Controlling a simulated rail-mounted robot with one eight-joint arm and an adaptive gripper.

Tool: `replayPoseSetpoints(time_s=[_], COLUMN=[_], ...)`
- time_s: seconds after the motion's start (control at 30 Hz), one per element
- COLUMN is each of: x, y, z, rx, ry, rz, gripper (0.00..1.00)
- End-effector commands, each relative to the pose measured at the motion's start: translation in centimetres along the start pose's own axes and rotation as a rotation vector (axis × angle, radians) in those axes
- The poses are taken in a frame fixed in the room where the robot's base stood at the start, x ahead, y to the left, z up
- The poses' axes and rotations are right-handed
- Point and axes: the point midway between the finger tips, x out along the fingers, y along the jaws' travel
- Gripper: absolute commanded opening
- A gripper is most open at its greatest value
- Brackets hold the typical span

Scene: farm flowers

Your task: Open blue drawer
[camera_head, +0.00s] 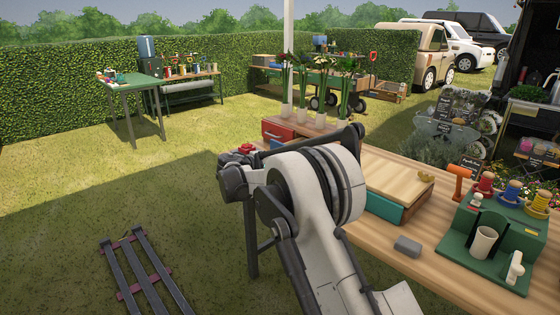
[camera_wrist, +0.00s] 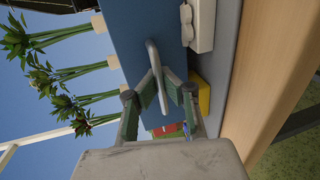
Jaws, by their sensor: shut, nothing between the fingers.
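In the wrist view, a blue drawer front (camera_wrist: 128,35) fills the upper middle, with a pale bar handle (camera_wrist: 153,58) standing out from it. My gripper (camera_wrist: 164,82) has its green fingers closed together right at the handle. The handle lies beside or in front of the fingertips; I cannot tell whether they touch it, and it is not held between them. In the head view, my arm hides my gripper and most of the drawer area; a blue strip (camera_head: 276,144) shows below a red drawer (camera_head: 278,133).
Potted flowers (camera_head: 303,92) stand behind the drawers. On the wooden workbench (camera_head: 350,213) are a wooden box with a teal side (camera_head: 384,206), a grey block (camera_head: 407,246) and a green spool holder (camera_head: 505,232). In the wrist view, a yellow block (camera_wrist: 203,93) sits near the fingers.

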Motion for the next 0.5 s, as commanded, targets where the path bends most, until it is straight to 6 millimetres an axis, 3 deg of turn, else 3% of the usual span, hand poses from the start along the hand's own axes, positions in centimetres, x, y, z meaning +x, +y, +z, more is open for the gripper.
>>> replayPoseSetpoints(time_s=[0.07,0.2,0.5], x=[-0.03,-0.03,-0.32], y=[0.01,0.01,0.01], z=[-0.04,-0.04,-0.05], rx=[0.000,0.000,0.000], ry=[0.001,0.000,0.001], rz=[0.000,0.000,0.000], gripper=[0.00,0.16,0.16])
